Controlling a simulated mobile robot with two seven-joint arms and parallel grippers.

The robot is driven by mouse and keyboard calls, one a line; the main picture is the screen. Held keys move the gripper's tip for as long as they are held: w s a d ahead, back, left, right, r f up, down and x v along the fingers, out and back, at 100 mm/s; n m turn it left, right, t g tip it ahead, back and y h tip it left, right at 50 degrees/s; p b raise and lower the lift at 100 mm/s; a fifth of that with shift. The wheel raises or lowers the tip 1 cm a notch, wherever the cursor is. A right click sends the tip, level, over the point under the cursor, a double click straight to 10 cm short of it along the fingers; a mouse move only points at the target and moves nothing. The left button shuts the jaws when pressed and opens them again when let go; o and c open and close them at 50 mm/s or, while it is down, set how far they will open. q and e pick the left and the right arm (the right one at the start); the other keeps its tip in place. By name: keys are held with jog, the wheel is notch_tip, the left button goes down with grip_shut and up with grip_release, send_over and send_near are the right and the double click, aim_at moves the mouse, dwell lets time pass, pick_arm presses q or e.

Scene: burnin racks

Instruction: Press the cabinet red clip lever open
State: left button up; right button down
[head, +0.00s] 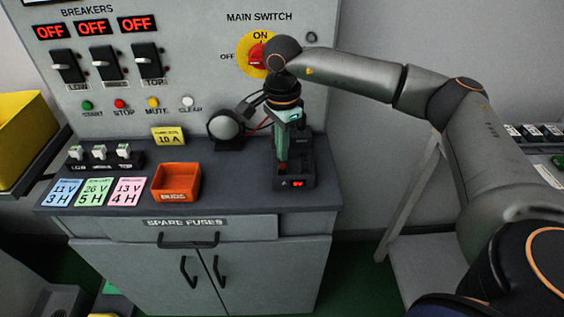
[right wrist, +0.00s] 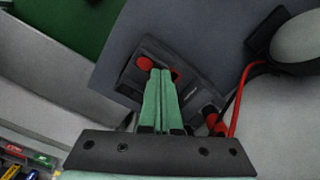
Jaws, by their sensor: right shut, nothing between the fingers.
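A dark tester with a small red display (head: 297,184) stands on the cabinet's counter at its right end. In the right wrist view the tester (right wrist: 190,82) has red clip parts (right wrist: 145,63) right at my fingertips. In the head view a bit of red (head: 283,168) shows just under the fingers. My right gripper (head: 282,158) points down over the tester, its green fingers shut together and empty. In the right wrist view the fingertips (right wrist: 161,71) overlap the red parts; I cannot tell if they touch. My left gripper is out of view.
A round grey lamp-like part (head: 226,126) with red wire stands left of the tester. An orange bin (head: 176,182), coloured cards (head: 95,192) and small fuse holders (head: 99,152) are further left. The breaker panel (head: 200,60) rises behind.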

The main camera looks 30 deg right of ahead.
jog(key=shift+s, duration=0.1)
jog(key=shift+r+p, duration=1.95)
jog(key=shift+r, duration=0.45)
